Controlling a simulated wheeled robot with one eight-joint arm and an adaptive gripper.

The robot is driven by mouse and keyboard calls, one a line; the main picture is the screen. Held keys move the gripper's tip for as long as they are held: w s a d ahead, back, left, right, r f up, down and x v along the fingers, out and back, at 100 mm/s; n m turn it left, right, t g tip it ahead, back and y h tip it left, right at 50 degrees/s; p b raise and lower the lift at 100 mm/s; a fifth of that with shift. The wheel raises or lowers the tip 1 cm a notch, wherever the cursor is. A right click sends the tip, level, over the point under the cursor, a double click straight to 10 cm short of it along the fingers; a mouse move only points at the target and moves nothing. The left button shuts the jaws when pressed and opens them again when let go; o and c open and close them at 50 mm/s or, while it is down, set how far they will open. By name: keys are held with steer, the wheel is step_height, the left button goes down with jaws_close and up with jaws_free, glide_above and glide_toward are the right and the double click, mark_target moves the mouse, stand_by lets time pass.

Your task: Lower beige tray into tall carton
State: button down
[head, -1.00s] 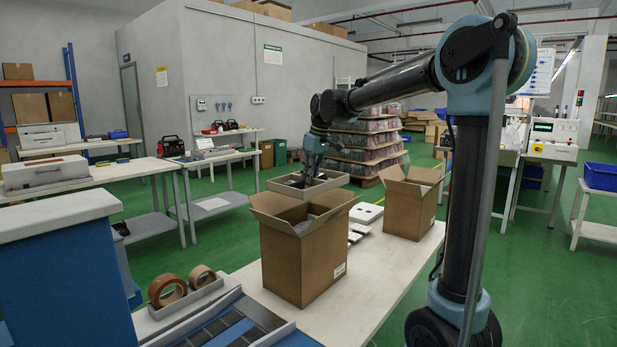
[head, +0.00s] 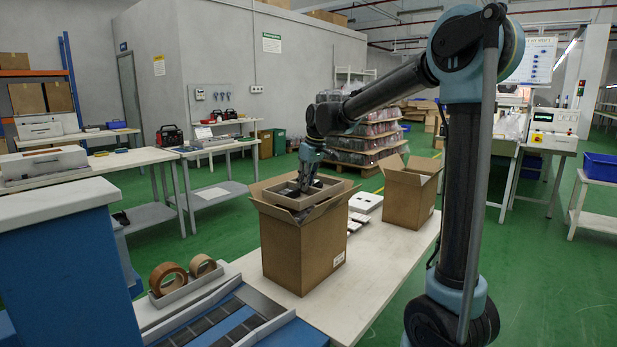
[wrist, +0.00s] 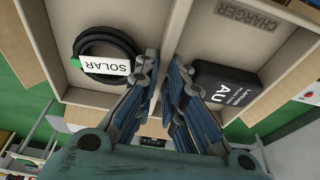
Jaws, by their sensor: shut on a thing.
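The beige tray (head: 318,204) is at the open mouth of the tall carton (head: 297,254) in the head view, slightly tilted, its rim still above the carton's walls. My gripper (head: 304,187) reaches down into the tray from above. In the wrist view, the fingers of my gripper (wrist: 165,78) are closed between two compartments of the tray (wrist: 228,22), seemingly on its divider, though the fingers hide the grip. A coiled black cable (wrist: 88,48) tagged SOLAR lies in the left compartment. A black block (wrist: 222,82) with white lettering lies in the right one. How deep the tray's underside sits is hidden.
The carton's flaps stand open around the tray. A second open carton (head: 408,198) stands to the right on the white table (head: 366,262), with flat white items (head: 364,203) between. Tape rolls (head: 168,279) are at the front left.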

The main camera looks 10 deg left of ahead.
mark_target(305, 194)
steer(key=shift+f, duration=4.9)
steer(key=c, duration=1.6)
jaws_free()
steer(key=shift+r, duration=0.15)
steer(key=shift+w+r, duration=0.1)
steer(key=shift+r, duration=1.9)
step_height(305, 194, up, 18)
